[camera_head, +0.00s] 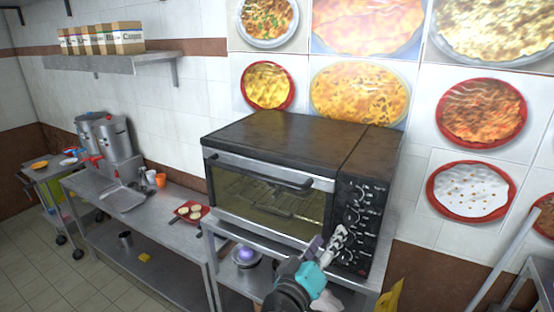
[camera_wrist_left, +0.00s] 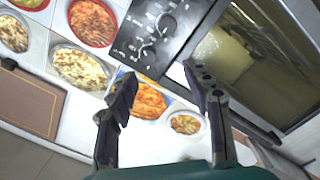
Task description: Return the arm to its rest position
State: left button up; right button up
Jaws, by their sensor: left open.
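My left gripper (camera_head: 328,246) is in front of the lower right of the oven (camera_head: 285,145), by its black knob panel (camera_head: 360,218). The left wrist view also shows the left gripper (camera_wrist_left: 160,84), its two dark fingers spread apart with nothing between them. In that view the knob panel (camera_wrist_left: 155,32) and the glass oven door (camera_wrist_left: 250,55) lie beyond the fingers. I cannot tell how far the fingers are from the panel. The oven door looks shut. My right gripper is not in view.
Two steel stockpots (camera_head: 116,139) stand on the far left of the steel counter (camera_head: 150,215). A red tray (camera_head: 192,212) with pale round items is left of the oven. An orange cup (camera_head: 160,180) stands behind it. A shelf (camera_head: 105,63) holds boxes. Floor (camera_head: 65,285) shows at lower left.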

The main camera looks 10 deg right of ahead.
pick_arm(q)
jog(key=s+a+f+g+y+b, duration=0.2)
jog(key=s+a+f+y+b, duration=0.1)
jog(key=a+f, duration=0.8)
jog(key=s+a+f+m+g+y+b, duration=0.1)
jog(key=s+a+f+g+y+b, duration=0.2)
jog(key=a+f+b, duration=0.4)
jog(key=s+a+f+g+y+b, duration=0.2)
jog(key=s+a+f+y+b, duration=0.2)
jog(key=a+f, duration=1.1)
notch_tip(320, 180, down, 4)
jog(key=s+b, duration=0.1)
jog(key=s, duration=0.1)
jog(key=shift+s+a+m+y, duration=0.3)
jog(key=shift+s+a+y, duration=0.1)
